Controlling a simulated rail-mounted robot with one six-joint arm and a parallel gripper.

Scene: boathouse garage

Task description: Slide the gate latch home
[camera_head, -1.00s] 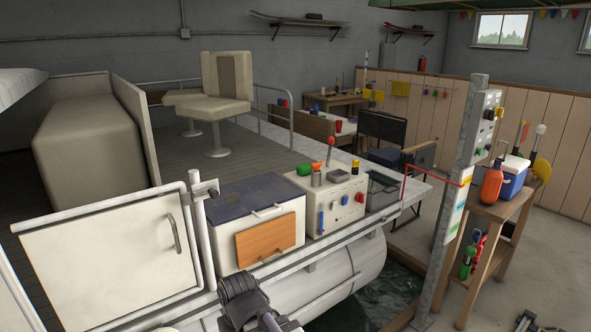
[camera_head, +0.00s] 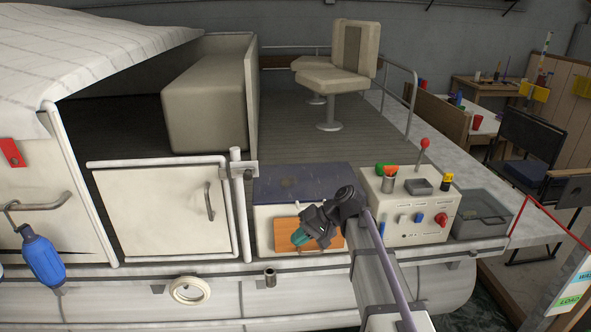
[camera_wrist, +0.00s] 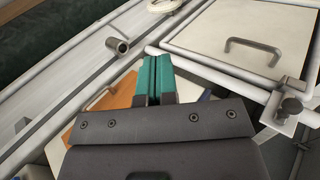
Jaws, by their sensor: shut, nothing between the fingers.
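The gate (camera_head: 150,212) is a white panel in a white tube frame with a grey handle, at left of centre in the head view. It also shows upside down at the upper right of the wrist view (camera_wrist: 245,32). The grey latch (camera_head: 243,169) sits at the gate's upper right corner by the post; it shows at the right edge of the wrist view (camera_wrist: 290,105). I cannot tell how far its bolt reaches. My gripper (camera_head: 298,238) has teal fingers, shut and empty, in front of the orange board, right of and below the latch. Its fingers show in the wrist view (camera_wrist: 156,75).
A blue-lidded white box (camera_head: 300,183) with an orange board (camera_head: 288,236) stands right of the latch. A control box (camera_head: 408,210) with a red-knobbed lever stands farther right. A blue fender (camera_head: 42,260) hangs at the left.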

